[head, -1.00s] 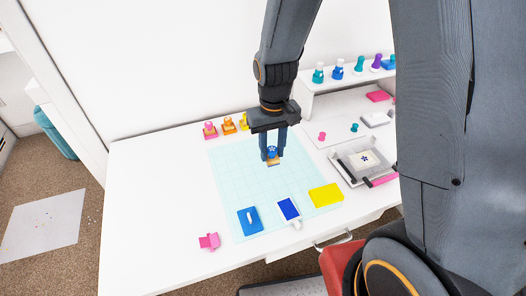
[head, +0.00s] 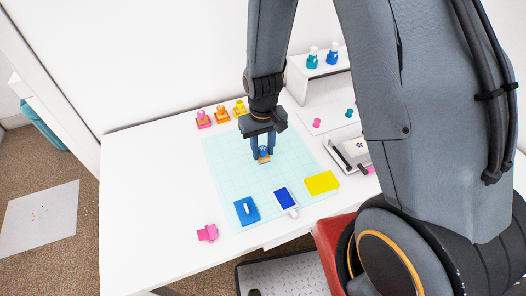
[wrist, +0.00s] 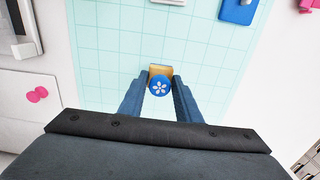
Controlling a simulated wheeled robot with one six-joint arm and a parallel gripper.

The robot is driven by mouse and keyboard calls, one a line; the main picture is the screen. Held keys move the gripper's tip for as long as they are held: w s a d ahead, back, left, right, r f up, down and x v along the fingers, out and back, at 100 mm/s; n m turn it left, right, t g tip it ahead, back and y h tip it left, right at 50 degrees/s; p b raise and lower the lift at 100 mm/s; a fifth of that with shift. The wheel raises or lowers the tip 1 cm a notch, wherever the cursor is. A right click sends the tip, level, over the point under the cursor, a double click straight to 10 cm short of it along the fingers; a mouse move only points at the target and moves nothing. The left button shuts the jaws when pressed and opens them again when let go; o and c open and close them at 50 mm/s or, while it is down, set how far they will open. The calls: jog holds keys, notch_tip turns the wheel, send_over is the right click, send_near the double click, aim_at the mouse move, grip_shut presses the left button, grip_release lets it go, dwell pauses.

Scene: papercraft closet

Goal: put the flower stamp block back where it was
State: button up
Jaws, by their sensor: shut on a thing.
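The flower stamp block (wrist: 160,84) has a round blue top with a white flower and a wooden-looking body. My gripper (wrist: 159,92) is shut on it, one finger at each side. In the head view the stamp block (head: 263,155) hangs between the fingertips of my gripper (head: 262,153), over the pale teal grid mat (head: 225,175). I cannot tell how far it is above the mat.
A pink, an orange and a yellow stamp (head: 222,113) stand in a row behind the mat. A blue ink pad lid (head: 246,211), an open blue pad (head: 286,200) and a yellow pad (head: 322,182) lie along its front.

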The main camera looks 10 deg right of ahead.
aim_at(264, 149)
jog(key=shift+f, duration=0.9)
jog(key=shift+f, duration=0.15)
jog(key=o, duration=1.2)
jog(key=shift+c, duration=0.2)
notch_tip(264, 149, up, 12)
jog(key=shift+f+b, duration=0.25)
jog(key=shift+b, duration=1)
jog(key=s+d+r+m+t, duration=0.1)
jog(key=s+d+r+m, duration=0.1)
jog(key=s+d+r, duration=0.5)
jog(key=shift+s+d, duration=0.55)
jog(key=shift+d, duration=0.45)
